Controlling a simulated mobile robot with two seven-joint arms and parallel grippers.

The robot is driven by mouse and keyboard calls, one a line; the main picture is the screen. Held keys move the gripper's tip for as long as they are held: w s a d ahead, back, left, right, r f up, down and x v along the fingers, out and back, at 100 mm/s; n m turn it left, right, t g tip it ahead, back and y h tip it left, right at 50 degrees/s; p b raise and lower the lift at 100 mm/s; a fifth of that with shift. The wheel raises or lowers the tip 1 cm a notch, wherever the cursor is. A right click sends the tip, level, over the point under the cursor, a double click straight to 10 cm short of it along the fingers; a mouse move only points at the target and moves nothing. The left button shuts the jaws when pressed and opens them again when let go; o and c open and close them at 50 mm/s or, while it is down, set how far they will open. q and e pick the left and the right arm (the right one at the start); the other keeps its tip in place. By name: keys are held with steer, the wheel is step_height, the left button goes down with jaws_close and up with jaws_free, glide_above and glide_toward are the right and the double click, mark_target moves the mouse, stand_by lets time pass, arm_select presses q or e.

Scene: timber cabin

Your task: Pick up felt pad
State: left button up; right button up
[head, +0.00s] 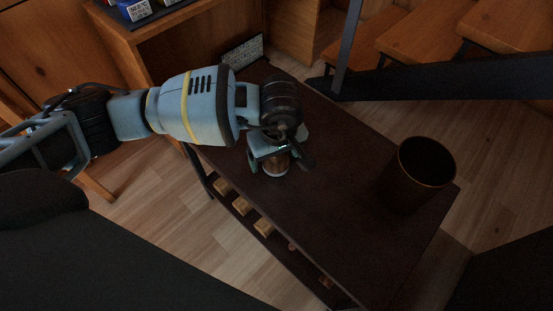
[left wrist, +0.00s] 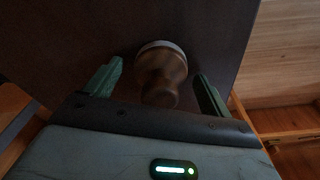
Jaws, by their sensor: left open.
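A brown, knob-shaped wooden piece with a pale grey rim, which looks like the felt pad (head: 276,168), stands on the dark table under my left gripper (head: 277,156). In the left wrist view the felt pad (left wrist: 161,72) shows its rounded brown handle towards the palm and its pale rim at the far end, against the dark tabletop. My left gripper (left wrist: 158,73) is open. Its two green fingers stand on either side of the piece, with a visible gap on each side. In the head view the gripper hides much of it. My right gripper is not in view.
The dark table (head: 330,200) has a tall brown cylindrical bin (head: 413,178) at its right end and a small dark sign (head: 243,52) at its back left. Several wooden blocks (head: 242,206) lie on the lower shelf. Wooden steps (head: 420,50) rise behind. The tabletop's middle is clear.

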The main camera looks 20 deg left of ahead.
arm_select(q)
steer(key=shift+r, duration=0.1)
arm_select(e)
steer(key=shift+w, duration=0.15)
arm_select(q)
steer(key=c, duration=1.1)
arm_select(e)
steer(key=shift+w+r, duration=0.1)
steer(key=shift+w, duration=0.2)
arm_select(q)
steer(key=shift+r, duration=0.1)
